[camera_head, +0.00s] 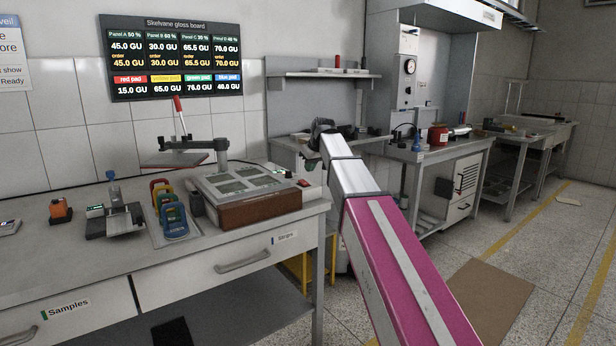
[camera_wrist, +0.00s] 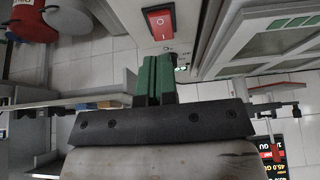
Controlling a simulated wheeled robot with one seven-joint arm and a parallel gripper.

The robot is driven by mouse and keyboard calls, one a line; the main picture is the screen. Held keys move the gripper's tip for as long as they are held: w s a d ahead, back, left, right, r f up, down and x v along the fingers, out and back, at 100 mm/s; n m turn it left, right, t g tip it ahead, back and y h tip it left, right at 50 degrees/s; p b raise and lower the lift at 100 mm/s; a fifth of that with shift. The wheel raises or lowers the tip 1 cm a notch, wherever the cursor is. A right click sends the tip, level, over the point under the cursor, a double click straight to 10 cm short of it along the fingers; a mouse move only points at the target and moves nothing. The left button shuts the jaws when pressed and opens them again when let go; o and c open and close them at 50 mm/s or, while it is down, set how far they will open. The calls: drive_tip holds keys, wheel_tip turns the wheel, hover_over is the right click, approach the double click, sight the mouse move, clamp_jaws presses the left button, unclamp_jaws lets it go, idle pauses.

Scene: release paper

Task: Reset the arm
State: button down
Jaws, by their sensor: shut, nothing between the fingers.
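My arm, magenta and grey, reaches from the bottom right up to the middle of the head view. My gripper (camera_head: 318,128) is at its far end, small and partly dark there, beyond the right end of the near bench. In the wrist view my gripper (camera_wrist: 154,72) shows its two green fingers pressed together, with nothing between them. A red rocker switch (camera_wrist: 158,22) on a pale housing appears just beyond the fingertips in that view; contact with it cannot be told.
The near bench (camera_head: 90,285) carries a device with a brown base (camera_head: 262,208), a rack of coloured pads (camera_head: 174,220) and an orange block (camera_head: 60,210). A gloss board (camera_head: 175,58) hangs behind. A second bench (camera_head: 440,148) with a red can (camera_head: 437,136) stands right. Floor is open at right.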

drive_tip(key=s+d+f+v, duration=0.1)
drive_tip(key=v, duration=0.7)
drive_tip(key=s+d+f+m+g+h, duration=0.1)
drive_tip(key=s+d+f, duration=0.15)
drive_tip(key=f, duration=0.65)
drive_tip(key=s+d+f+m, duration=0.15)
drive_tip(key=s+f, duration=0.25)
drive_tip(key=f, duration=0.6)
drive_tip(key=s+d+f+m+g+h, duration=0.1)
drive_tip(key=s+d+f, duration=0.25)
drive_tip(key=f, duration=0.55)
drive_tip(key=s+d+f+m+g, duration=0.1)
drive_tip(key=s+d+f, duration=0.1)
drive_tip(key=s+f, duration=0.7)
drive_tip(key=s+d+f+m+g+h, duration=0.1)
drive_tip(key=s+d+f+m, duration=0.1)
drive_tip(key=s+f, duration=0.7)
drive_tip(key=shift+d+f, duration=0.55)
drive_tip(key=shift+f, duration=0.4)
